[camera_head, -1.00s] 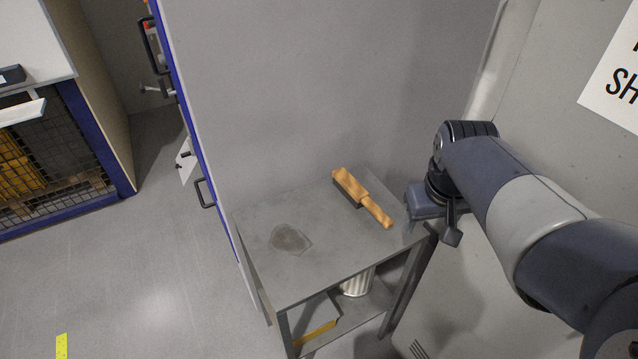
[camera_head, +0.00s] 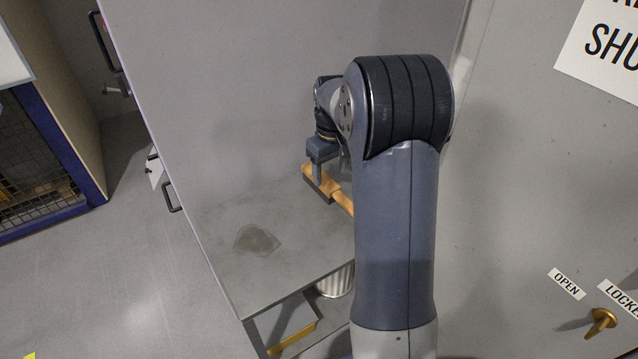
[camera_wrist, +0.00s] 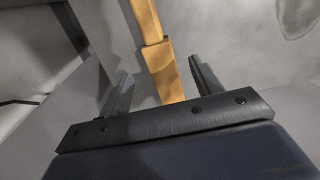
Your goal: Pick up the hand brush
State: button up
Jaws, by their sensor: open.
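The hand brush (camera_head: 322,184) lies on the grey table (camera_head: 225,215), with a wooden back and dark bristles underneath. My arm hides part of its handle in the head view. My gripper (camera_head: 318,175) is over the brush's head end. In the wrist view the brush's wooden body (camera_wrist: 165,70) runs between the two fingers of my gripper (camera_wrist: 160,80), which stand apart on either side of it. The fingers are open. I cannot tell exactly how far down they reach beside the brush.
A grey wall panel (camera_head: 230,90) stands right behind the table. A cabinet with OPEN and LOCKED labels (camera_head: 567,284) and a brass knob (camera_head: 602,320) is at the right. A ribbed light container (camera_head: 336,281) sits on the lower shelf. The table's left part is clear except for a stain.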

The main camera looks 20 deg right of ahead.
aim_at(330, 185)
notch_tip(330, 185, down, 7)
jog(key=shift+r, duration=0.1)
dwell(0.3)
jog(key=c, duration=1.2)
